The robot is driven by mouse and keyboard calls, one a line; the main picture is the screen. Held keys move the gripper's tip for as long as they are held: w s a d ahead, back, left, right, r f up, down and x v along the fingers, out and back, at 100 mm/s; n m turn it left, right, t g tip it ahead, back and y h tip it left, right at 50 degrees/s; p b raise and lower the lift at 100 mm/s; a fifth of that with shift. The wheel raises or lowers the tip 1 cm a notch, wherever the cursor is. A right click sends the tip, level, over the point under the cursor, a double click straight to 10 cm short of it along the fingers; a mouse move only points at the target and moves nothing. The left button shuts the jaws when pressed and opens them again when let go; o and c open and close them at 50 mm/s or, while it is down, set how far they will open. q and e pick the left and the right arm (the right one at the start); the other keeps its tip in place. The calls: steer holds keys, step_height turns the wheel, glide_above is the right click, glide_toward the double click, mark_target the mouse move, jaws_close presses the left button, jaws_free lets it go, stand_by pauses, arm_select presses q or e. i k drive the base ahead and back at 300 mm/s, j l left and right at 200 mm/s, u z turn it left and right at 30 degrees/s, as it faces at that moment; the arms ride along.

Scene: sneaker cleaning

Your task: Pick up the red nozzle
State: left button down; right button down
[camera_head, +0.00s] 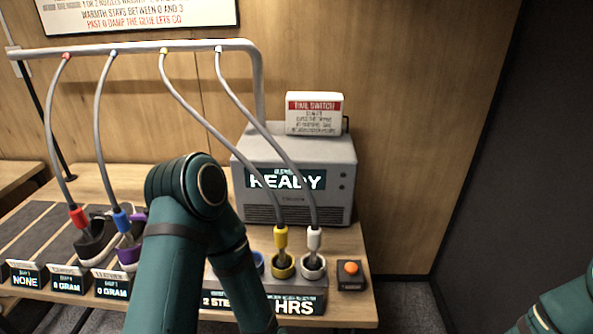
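The red nozzle (79,217) hangs on a grey hose at the left, its tip pointing down at a dark shoe (94,240) with a light sole. I cannot tell whether the tip touches the shoe. A blue nozzle (122,221) is close to its right, over a purple shoe (130,254) partly hidden by my arm. My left arm's dark green links cover the middle of the bench. Part of my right arm shows at the lower right edge. Neither gripper is in view.
A yellow nozzle (281,240) and a white nozzle (314,240) stand in round holders before a grey machine (297,180) reading READY. An orange button (351,268) is at the bench's right. Small display signs (68,284) line the front left. A pipe rail (130,47) carries the hoses.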

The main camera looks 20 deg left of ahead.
mark_target(79, 217)
steer(key=k+l+u, duration=0.15)
steer(key=u, duration=1.85)
